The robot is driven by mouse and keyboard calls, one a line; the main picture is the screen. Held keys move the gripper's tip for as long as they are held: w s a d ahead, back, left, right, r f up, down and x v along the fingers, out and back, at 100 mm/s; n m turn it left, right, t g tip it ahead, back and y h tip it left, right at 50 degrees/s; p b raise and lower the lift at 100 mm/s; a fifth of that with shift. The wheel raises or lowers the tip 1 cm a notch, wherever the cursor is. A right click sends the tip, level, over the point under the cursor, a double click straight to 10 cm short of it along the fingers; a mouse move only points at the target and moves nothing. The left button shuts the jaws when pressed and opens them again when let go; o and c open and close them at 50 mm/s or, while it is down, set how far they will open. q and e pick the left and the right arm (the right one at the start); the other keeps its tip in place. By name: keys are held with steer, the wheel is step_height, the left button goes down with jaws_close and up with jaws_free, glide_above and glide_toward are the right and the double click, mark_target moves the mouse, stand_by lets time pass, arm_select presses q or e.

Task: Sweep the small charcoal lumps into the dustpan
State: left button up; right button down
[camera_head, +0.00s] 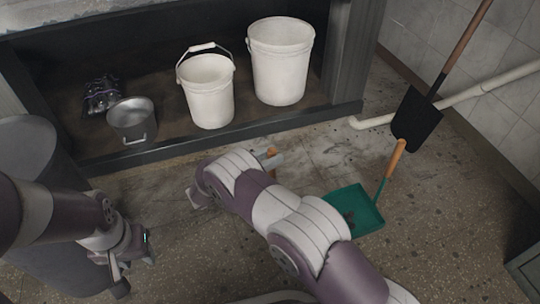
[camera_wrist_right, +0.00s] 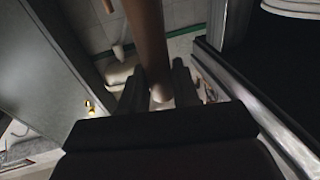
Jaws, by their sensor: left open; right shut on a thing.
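The green dustpan (camera_head: 368,218) lies on the floor right of my right forearm in the head view, its wooden handle (camera_head: 394,158) pointing up and right. A few dark lumps (camera_head: 349,215) show in its pan, partly hidden by my arm. My right gripper (camera_wrist_right: 158,88) is shut on a round brown wooden handle (camera_wrist_right: 146,35); a bit of it shows beyond my wrist in the head view (camera_head: 272,154). The handle's working end is hidden. My left gripper (camera_head: 134,268) is open and empty at lower left. Small dark specks dot the floor; I cannot tell which are charcoal.
A large white bucket (camera_head: 281,62), a smaller white bucket (camera_head: 208,92) and a metal pot (camera_head: 132,119) stand in the dark recess behind a raised edge (camera_head: 240,128). A black shovel (camera_head: 416,118) leans by a white pipe (camera_head: 490,87).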

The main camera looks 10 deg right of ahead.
steer(key=s+d+f+p, duration=0.1)
steer(key=d+p, duration=0.2)
steer(key=d, duration=1)
steer(key=s+d+f+p, duration=0.1)
steer(key=s+d+p, duration=0.15)
steer(key=d, duration=1.15)
step_height(320, 180, up, 7)
steer(key=p, duration=0.6)
steer(key=shift+w+a, duration=0.25)
steer(key=shift+w, duration=0.15)
